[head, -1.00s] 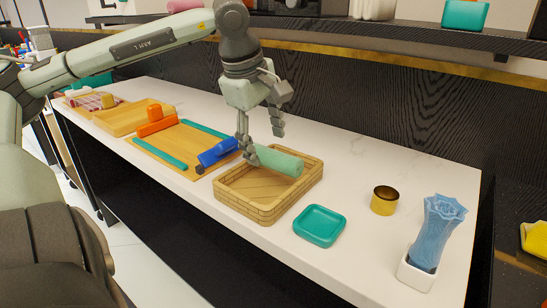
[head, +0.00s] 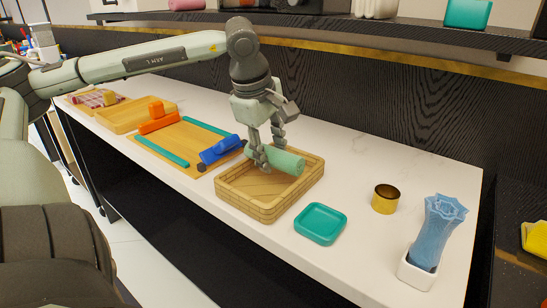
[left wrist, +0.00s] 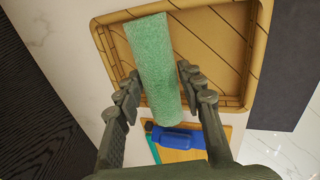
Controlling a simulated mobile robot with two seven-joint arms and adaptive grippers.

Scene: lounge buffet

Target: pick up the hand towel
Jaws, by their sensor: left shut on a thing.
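The hand towel is a light green roll (head: 287,162) in or just over the square wooden tray (head: 232,204), towards its back edge. It also shows in the left wrist view (left wrist: 153,55), lying lengthwise between the fingers. My left gripper (head: 270,155) is above the tray with its fingers shut on the near-left part of the roll. In the left wrist view the fingers (left wrist: 158,78) flank the roll on both sides. I cannot tell whether the roll still touches the tray floor. My right gripper is not in view.
A blue-handled tool (head: 221,149) lies left of the tray on a wooden board (head: 180,140). A teal dish (head: 320,223), a gold ring (head: 385,198) and a blue vase-like thing (head: 438,230) stand to the right. A dark wall and shelf rise behind.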

